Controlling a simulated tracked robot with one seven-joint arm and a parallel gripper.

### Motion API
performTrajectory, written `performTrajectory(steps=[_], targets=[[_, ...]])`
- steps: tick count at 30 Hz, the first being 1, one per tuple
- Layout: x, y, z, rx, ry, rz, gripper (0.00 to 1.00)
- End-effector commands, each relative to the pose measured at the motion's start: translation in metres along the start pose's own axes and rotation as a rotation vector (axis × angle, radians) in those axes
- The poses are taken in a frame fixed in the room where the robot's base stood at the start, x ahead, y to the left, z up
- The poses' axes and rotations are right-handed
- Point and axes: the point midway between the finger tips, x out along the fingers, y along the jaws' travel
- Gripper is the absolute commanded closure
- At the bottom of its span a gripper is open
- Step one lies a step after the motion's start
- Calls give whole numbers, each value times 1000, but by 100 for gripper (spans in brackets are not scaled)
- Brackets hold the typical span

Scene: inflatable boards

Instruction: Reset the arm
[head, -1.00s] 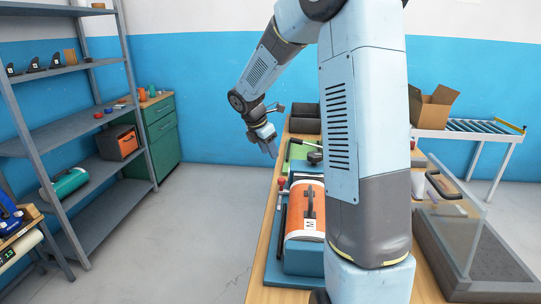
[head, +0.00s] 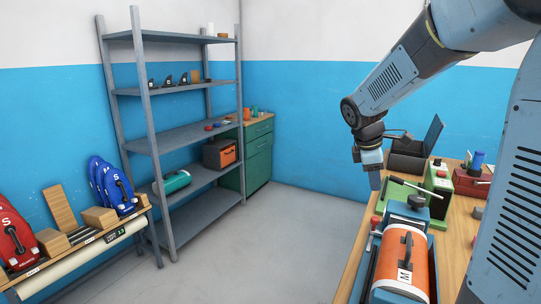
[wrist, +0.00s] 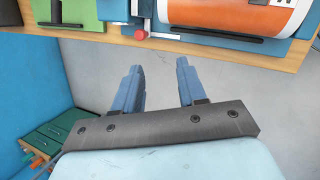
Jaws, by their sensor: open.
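My gripper (head: 374,180) hangs from my bent arm just off the left edge of the workbench (head: 352,275) in the head view, fingers pointing down. In the wrist view, my gripper (wrist: 158,85) has its two blue fingers well apart, with only grey floor between them. It is open and empty. An orange roll marked M (head: 405,258) lies in a blue cradle on the bench, apart from the fingers. It also shows at the top of the wrist view (wrist: 240,12).
A green device (head: 438,185), an open black box (head: 415,150) and a red box (head: 472,182) stand further back on the bench. A grey shelf rack (head: 185,139) and a green cabinet (head: 258,150) stand left of it. The floor (head: 275,235) between is clear.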

Motion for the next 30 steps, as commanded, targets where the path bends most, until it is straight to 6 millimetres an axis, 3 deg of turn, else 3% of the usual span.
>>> performTrajectory(steps=[6,15,24,30], targets=[[-41,-47,13,300,61,36,59],[-79,-113,26,710,188,43,59],[-100,-178,36,1103,354,-9,59],[-105,-209,38,1286,443,-64,59]])
